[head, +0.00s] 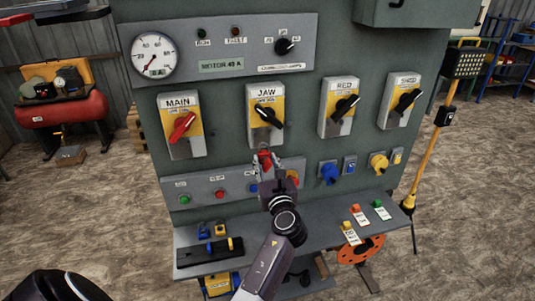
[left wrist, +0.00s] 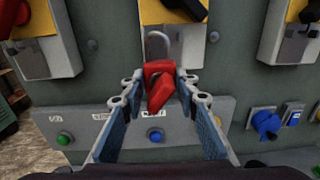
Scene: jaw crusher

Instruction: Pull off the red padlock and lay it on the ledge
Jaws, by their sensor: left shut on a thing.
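The red padlock (head: 265,161) is in front of the panel, just under the JAW switch (head: 265,117). In the left wrist view the red padlock (left wrist: 160,82) is upright between the fingertips, its metal shackle pointing up over the lower part of the switch box. I cannot tell whether the shackle still passes through the switch. My left gripper (head: 266,168) is shut on the padlock body; its fingers also show in the left wrist view (left wrist: 160,95). The grey ledge (head: 318,213) runs along the panel below the gripper. My right gripper is not in view.
A button strip (head: 207,191) sits behind the gripper. Blue (head: 329,173) and yellow (head: 378,163) sockets are to its right. A black tray (head: 208,253) with small padlocks fills the ledge's left. Several tagged items, including an orange one (head: 358,209), lie on its right. The ledge's middle looks clear.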

